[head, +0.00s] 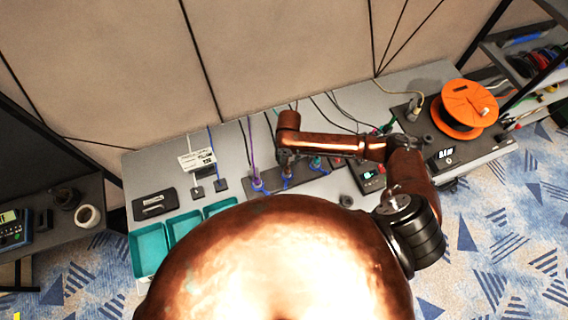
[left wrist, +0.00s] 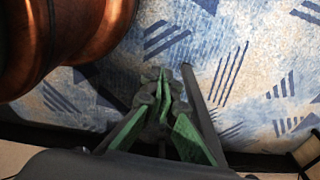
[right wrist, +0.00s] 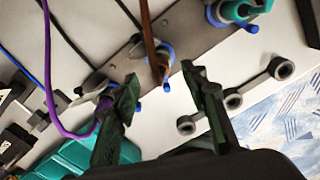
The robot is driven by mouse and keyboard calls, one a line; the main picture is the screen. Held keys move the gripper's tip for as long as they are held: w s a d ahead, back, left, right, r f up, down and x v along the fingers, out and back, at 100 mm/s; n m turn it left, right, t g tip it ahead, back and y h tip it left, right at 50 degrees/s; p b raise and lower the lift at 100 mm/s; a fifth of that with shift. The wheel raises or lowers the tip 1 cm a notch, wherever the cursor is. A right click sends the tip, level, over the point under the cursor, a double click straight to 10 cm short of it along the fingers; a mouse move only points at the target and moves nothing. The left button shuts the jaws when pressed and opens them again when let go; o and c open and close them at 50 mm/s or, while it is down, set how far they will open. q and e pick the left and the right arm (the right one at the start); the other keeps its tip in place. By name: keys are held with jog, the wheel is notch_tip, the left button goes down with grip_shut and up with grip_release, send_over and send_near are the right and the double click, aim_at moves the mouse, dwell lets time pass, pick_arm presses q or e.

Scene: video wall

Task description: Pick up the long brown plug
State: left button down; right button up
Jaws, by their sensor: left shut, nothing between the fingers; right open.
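The long brown plug (right wrist: 149,35) shows in the right wrist view as a thin upright brown length. Its lower end sits at a blue-collared socket on the grey strip (right wrist: 115,66). My right gripper (right wrist: 165,92) is open, and the plug's lower end lies beyond and between its fingertips in the picture; I see no contact. In the head view my copper right arm hides the plug, and only a little of the right gripper (head: 284,160) shows below the wrist. My left gripper (left wrist: 165,85) is shut and empty above the blue patterned carpet in the left wrist view.
A purple cable (right wrist: 48,75) ends near the left finger, and a teal plug (right wrist: 235,10) stands right of the brown one. Teal bins (head: 149,252), a black case (head: 154,204) and an orange reel (head: 465,103) are on the grey table (head: 150,165).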

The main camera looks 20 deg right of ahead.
aim_at(287, 166)
jog(key=f, duration=0.2)
jog(key=s+f+p, duration=0.1)
jog(key=shift+a+f, duration=0.25)
jog(key=shift+f, duration=0.1)
notch_tip(287, 166, down, 2)
jog(key=shift+w+f, duration=0.15)
jog(key=shift+f, duration=0.45)
jog(key=c, duration=0.8)
pick_arm(q)
jog(key=shift+s+r, duration=0.35)
jog(key=shift+s, duration=0.25)
jog(key=shift+s+r, duration=0.3)
jog(key=shift+s, duration=0.25)
pick_arm(e)
grip_shut()
